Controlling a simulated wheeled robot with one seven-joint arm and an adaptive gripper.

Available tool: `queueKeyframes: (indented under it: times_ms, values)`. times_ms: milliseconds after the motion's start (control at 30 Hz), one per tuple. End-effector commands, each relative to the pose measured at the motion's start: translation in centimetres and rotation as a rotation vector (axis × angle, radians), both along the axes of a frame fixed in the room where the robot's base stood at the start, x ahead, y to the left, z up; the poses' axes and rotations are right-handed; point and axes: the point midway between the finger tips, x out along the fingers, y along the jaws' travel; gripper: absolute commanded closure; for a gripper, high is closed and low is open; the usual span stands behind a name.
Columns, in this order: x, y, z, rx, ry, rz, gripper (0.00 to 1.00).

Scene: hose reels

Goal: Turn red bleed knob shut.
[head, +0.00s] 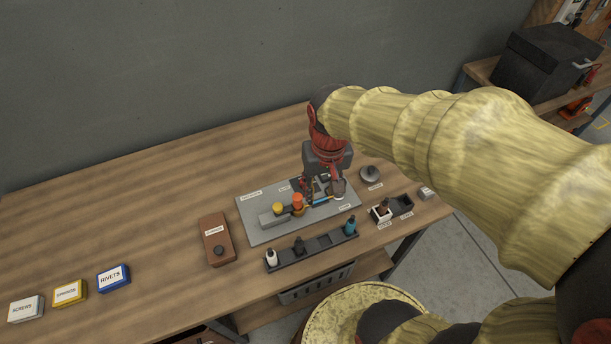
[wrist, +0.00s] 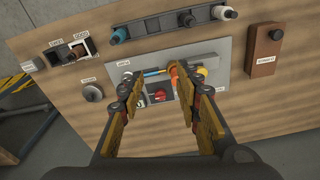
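A red knob (wrist: 160,95) shows in the wrist view on the grey panel (wrist: 228,58), between the spread fingers of my gripper (wrist: 157,73). The fingers look apart from it, though its height below them is hard to judge. In the head view my gripper (head: 322,192) is over the right part of the panel (head: 258,232) and hides the red knob. An orange knob (head: 297,200) and a yellow knob (head: 278,208) stand on a grey block on the panel, with a blue rod beside them. My gripper is open and seems empty.
A dark rack (head: 315,249) with several bottles lies in front of the panel. A brown box (head: 217,240) is to its left. A round grey knob (head: 370,174) and small bins (head: 402,205) are to the right. The table's left half is mostly clear.

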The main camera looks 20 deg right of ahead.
Motion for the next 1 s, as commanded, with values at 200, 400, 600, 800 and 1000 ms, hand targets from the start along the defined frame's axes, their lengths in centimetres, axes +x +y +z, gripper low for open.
queueKeyframes:
  times_ms: [200,400,600,800,1000]
  values:
    - [5.7,-1.5,-5.8,0.02,0.136,-0.332,0.54]
    - [11.2,-2.8,-12.2,0.018,0.188,-0.796,0.54]
    - [16.3,-3.4,-13.5,0.049,0.115,-1.241,0.54]
    - [17.6,-3.6,-12.8,0.08,0.075,-1.519,0.54]
    - [17.6,-3.6,-13.5,0.084,0.072,-1.594,0.54]
